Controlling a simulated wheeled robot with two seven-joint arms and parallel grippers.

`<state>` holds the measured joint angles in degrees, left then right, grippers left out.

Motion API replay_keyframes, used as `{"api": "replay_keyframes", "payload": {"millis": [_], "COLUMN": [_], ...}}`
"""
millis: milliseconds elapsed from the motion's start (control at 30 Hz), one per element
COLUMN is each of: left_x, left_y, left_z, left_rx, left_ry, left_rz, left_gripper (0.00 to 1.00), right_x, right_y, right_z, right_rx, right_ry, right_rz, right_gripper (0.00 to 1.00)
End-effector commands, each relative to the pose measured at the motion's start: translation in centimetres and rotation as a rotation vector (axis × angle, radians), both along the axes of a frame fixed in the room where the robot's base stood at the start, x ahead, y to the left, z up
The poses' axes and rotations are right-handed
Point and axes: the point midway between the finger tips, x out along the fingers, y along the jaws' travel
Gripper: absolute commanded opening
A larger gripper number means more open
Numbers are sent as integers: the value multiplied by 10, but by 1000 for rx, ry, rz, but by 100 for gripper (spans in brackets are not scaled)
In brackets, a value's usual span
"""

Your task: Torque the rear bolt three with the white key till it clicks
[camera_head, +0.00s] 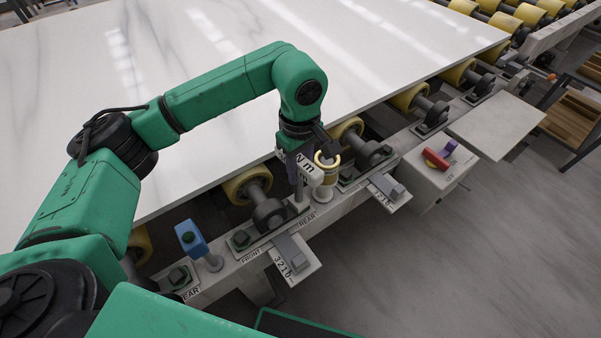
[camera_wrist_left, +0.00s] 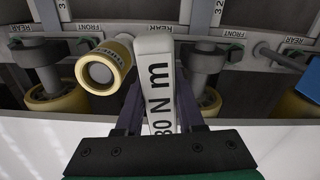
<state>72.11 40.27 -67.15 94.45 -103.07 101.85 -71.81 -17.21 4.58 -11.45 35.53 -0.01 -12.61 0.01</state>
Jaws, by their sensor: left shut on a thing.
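The white key (camera_head: 312,172), marked "N m", is in my left gripper (camera_head: 300,160) above the rail at the slab's front edge. In the left wrist view the white key (camera_wrist_left: 158,75) stands between the two dark fingers (camera_wrist_left: 160,112), which are shut on it. A yellow-banded round part (camera_wrist_left: 103,68) is beside it; I cannot tell whether it belongs to the key. The key's lower end and any bolt under it are hidden in the head view. A REAR label (camera_head: 307,217) shows just below. Which bolt is three is unclear. My right gripper is not in view.
A blue key (camera_head: 192,238) stands on the rail at left. Roller brackets (camera_head: 268,212) and numbered plates (camera_head: 292,258) line the rail.

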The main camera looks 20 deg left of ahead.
Motion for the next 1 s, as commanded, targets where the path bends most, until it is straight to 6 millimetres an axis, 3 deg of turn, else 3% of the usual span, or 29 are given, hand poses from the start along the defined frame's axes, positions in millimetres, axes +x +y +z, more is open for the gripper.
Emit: {"api": "replay_keyframes", "payload": {"millis": [33, 700, 1000], "left_x": [0, 0, 0], "left_y": [1, 0, 0], "left_z": [-3, 36, 37], "left_rx": [2, 0, -1], "left_ry": [-3, -2, -1], "left_rz": [-72, -55, -55], "left_gripper": [0, 0, 0], "right_x": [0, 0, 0], "right_y": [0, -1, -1], "right_z": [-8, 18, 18], "right_rx": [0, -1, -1], "right_ry": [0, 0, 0], "right_rz": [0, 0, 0], "right_gripper": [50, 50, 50]}}
